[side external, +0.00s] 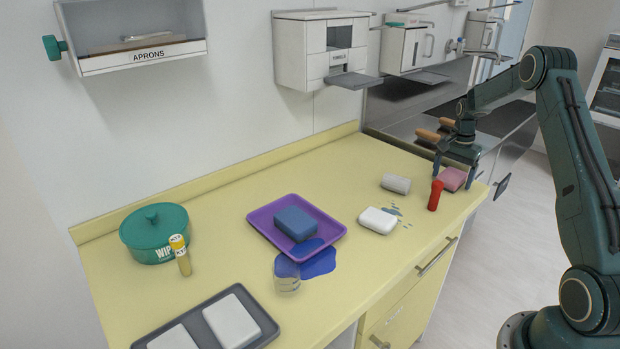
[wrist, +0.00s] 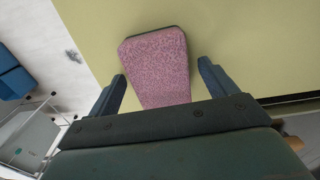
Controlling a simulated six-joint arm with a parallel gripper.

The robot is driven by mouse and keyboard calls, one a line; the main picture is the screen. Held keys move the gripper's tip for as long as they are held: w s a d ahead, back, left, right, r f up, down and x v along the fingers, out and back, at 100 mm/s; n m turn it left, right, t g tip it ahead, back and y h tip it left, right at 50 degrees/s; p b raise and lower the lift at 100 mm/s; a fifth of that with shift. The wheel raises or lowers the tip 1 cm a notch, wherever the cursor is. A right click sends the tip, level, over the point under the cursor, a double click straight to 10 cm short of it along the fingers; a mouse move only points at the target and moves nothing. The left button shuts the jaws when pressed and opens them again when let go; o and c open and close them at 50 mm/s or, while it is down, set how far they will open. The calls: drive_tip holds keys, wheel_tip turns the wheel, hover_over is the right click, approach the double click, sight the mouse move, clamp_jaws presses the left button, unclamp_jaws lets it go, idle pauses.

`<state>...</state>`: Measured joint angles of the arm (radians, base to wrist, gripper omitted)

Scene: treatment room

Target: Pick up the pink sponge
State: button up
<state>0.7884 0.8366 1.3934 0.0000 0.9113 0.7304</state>
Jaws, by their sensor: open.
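The pink sponge (side external: 452,179) lies on the yellow counter near its right end. In the wrist view the pink sponge (wrist: 158,65) is a speckled block with a dark edge at its far end. My gripper (side external: 455,172) is open above and around it. In the wrist view my gripper's fingers (wrist: 162,82) stand one on each side of the sponge, with a gap on both sides. The near end of the sponge is hidden behind the gripper's body. I cannot tell the exact height of the fingertips over the counter.
A red bottle-like object (side external: 435,195) stands close beside the sponge. A white roll (side external: 396,183) and a white block (side external: 377,220) lie to the left. A purple tray (side external: 262,211) with a blue sponge (side external: 296,223) is farther left. The counter's edge is close on the right.

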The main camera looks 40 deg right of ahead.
sight(452, 175)
drive_tip(key=c, duration=1.1)
drive_tip(key=shift+o, duration=0.2)
wheel_tip(452, 175, up, 20)
idle(0.3)
idle(0.5)
